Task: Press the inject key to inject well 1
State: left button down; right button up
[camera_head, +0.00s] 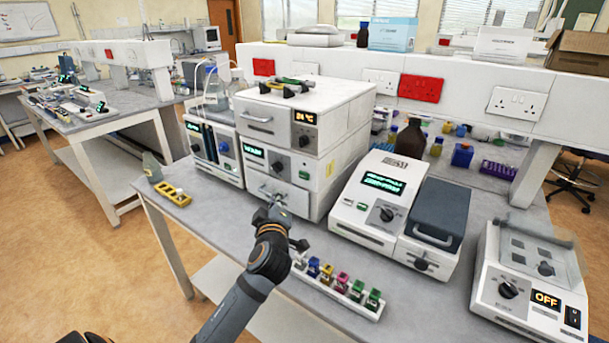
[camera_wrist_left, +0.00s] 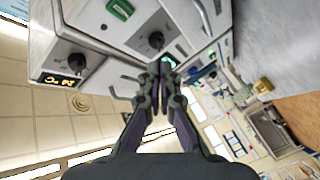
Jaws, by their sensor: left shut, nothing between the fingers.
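A white stacked instrument (camera_head: 310,140) stands at the middle of the bench. Its lower module has a green display (camera_head: 253,151), a dark knob (camera_head: 277,167), a small green key (camera_head: 303,174) and a drawer handle (camera_head: 270,191). In the wrist view, which is turned over, the green key (camera_wrist_left: 120,9), the knob (camera_wrist_left: 150,40) and the handle (camera_wrist_left: 205,14) also show. My left gripper (camera_head: 272,203) is shut and empty, close in front of the drawer front, left of and below the green key. Its fingertips (camera_wrist_left: 160,66) appear apart from the key. No label on the key is readable. My right gripper is out of view.
A white rack (camera_head: 335,293) with several coloured items lies at the front edge. A yellow rack (camera_head: 172,194) is on the left. An instrument with a green display (camera_head: 366,205) and one reading OFF (camera_head: 505,285) stand to the right. The upper module shows an orange display (camera_head: 305,117).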

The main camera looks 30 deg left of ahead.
aim_at(304, 176)
pick_arm(q)
jog(key=w, duration=0.8)
jog(key=shift+w+d+b, duration=0.35)
jog(key=shift+d+b, duration=0.05)
jog(key=shift+b, duration=0.05)
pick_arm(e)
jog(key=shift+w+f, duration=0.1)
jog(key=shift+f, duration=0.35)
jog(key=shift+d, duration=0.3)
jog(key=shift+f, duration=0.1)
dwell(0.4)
pick_arm(q)
jog(key=shift+w, duration=0.15)
jog(key=shift+w+b, duration=0.25)
jog(key=shift+b, duration=0.1)
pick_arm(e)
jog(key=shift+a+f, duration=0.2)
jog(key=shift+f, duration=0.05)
